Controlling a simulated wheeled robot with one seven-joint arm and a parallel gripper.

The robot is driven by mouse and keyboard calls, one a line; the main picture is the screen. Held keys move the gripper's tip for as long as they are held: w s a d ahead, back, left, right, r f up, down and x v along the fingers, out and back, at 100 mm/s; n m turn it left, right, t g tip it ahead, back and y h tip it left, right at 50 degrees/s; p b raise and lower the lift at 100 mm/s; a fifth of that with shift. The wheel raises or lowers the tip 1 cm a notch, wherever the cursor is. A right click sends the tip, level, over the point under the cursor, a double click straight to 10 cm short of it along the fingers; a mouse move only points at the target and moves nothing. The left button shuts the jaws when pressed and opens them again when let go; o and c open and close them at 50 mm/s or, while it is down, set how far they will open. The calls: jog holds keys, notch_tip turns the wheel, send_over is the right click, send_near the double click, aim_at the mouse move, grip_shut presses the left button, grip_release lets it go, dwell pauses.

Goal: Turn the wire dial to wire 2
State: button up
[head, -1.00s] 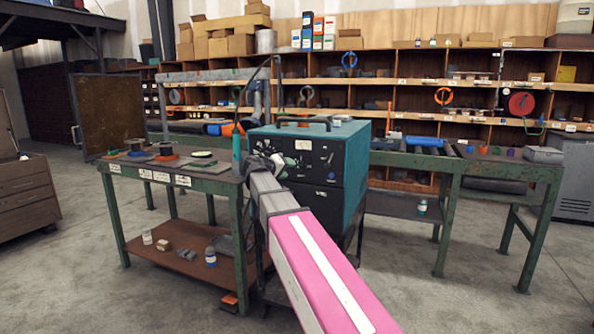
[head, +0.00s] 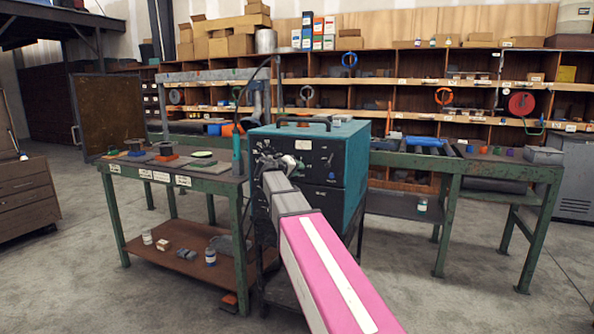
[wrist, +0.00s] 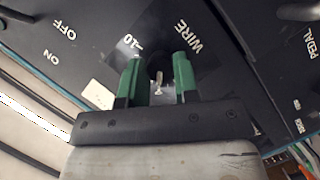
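The welding machine (head: 345,160) is a teal box with a black front panel, standing right of the green bench. In the wrist view its panel carries the word WIRE (wrist: 189,37) and a "-10" mark. My gripper (wrist: 158,82) is at this panel, with its two green fingers apart. Between them shows a small pale pointer-like piece (wrist: 158,83), with visible gaps on both sides. It seems to be part of the wire dial; the dial's body and other numbers are hidden or unclear. In the head view my arm covers part of the panel.
An OFF/ON marking (wrist: 65,32) lies left on the panel, and a PEDAL label (wrist: 312,45) right. A green bench (head: 180,178) with spools stands left of the machine. Another long green table (head: 500,170) stands behind and right. The floor at the front right is clear.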

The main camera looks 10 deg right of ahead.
dwell(0.3)
jog(key=shift+f+n+t+h, duration=0.1)
jog(key=shift+n+t+h, duration=0.15)
jog(key=shift+n+h, duration=0.95)
jog(key=shift+f+n+t+h, duration=0.1)
jog(key=shift+n+t+h, duration=0.2)
jog(key=shift+n, duration=1.8)
jog(key=o, duration=0.9)
jog(key=shift+a, duration=0.1)
jog(key=v, duration=1)
jog(key=shift+s+a, duration=0.1)
jog(key=shift+a, duration=0.3)
